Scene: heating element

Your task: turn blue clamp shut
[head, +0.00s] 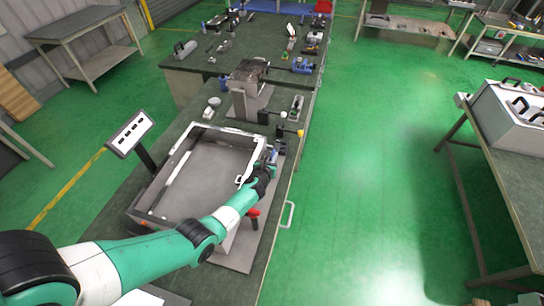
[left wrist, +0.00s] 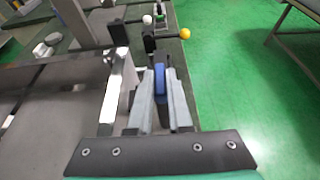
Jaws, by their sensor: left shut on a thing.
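The blue clamp (left wrist: 160,82) shows in the left wrist view as an upright blue handle between the two grey fingers of my left gripper (left wrist: 160,98). The fingers are shut on it. In the head view my left gripper (head: 270,160) reaches the right wall of a large open grey box (head: 150,188), and the blue part there is small and mostly hidden by the gripper. How far the clamp is turned cannot be told. My right gripper does not show in either view.
A yellow knob (head: 300,133) stands just beyond the gripper, with a white knob (head: 283,115) and black clamp parts near it. A red handle (head: 254,212) is nearer, beside the box. A small panel (head: 130,133) stands left of the box. Green floor to the right is open.

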